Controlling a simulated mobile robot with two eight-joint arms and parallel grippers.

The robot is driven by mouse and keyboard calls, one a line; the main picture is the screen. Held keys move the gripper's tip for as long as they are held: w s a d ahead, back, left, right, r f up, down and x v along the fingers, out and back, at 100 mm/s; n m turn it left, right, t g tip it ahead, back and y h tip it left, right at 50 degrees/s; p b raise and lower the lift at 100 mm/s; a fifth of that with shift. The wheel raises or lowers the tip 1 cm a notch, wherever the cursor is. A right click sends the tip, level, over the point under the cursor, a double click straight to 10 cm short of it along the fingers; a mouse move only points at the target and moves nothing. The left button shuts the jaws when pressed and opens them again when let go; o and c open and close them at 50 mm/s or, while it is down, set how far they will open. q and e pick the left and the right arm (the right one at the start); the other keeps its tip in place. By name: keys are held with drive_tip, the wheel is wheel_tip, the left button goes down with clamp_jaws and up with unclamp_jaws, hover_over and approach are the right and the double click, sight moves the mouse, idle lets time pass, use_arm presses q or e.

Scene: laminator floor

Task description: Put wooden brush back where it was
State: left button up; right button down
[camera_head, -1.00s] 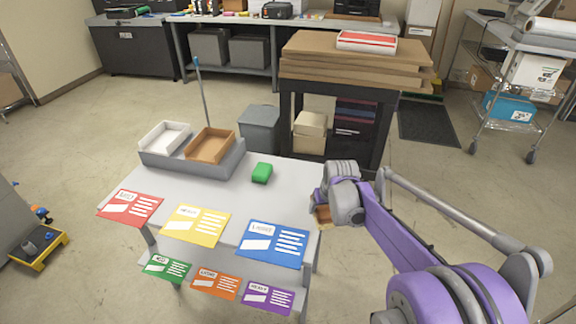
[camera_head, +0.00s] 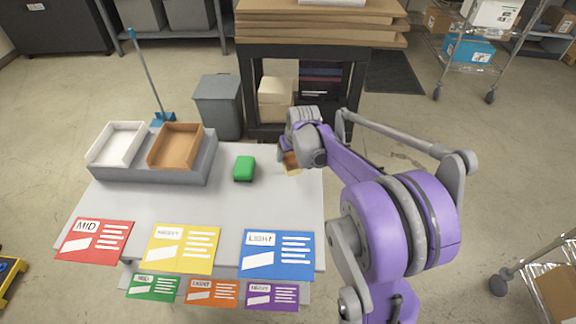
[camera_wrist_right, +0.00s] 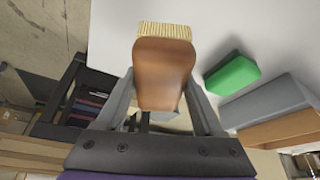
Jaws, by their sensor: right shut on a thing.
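The wooden brush (camera_wrist_right: 163,70) has a brown wooden back and pale bristles. My right gripper (camera_wrist_right: 162,100) is shut on it, with a finger on each side in the right wrist view. In the head view the brush (camera_head: 291,163) shows partly below my right gripper (camera_head: 296,155), at the right edge of the grey table (camera_head: 200,205). My arm hides part of it there. I cannot tell whether the brush touches the table. A green block (camera_head: 244,168) lies on the table to the left of the brush. My left gripper is not in view.
A grey holder with a white tray (camera_head: 116,145) and a brown tray (camera_head: 176,146) stands at the table's back left. Coloured cards, such as the blue one (camera_head: 277,254), line the front. A grey bin (camera_head: 218,106) and a dark cart (camera_head: 300,50) stand behind.

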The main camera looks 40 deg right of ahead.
sight(293, 158)
drive_tip(key=shift+w+f, duration=0.15)
drive_tip(key=shift+f, duration=2.4)
drive_tip(key=shift+f, duration=0.1)
unclamp_jaws()
drive_tip(key=v, duration=1.1)
drive_tip(key=shift+r, duration=0.3)
drive_tip(key=shift+a+r, duration=0.2)
drive_tip(key=s+a+f+n, duration=0.1)
drive_tip(key=s+a, duration=0.5)
drive_tip(key=a, duration=0.1)
drive_tip(key=s+a+f+n+y, duration=0.1)
drive_tip(key=s+a+f, duration=0.1)
drive_tip(key=s+a, duration=0.4)
drive_tip(key=s+a+f+n+t, duration=0.1)
drive_tip(key=s+a+f, duration=0.1)
drive_tip(key=s+a, duration=0.5)
drive_tip(key=shift+a+n, duration=0.3)
drive_tip(key=shift+a, duration=0.05)
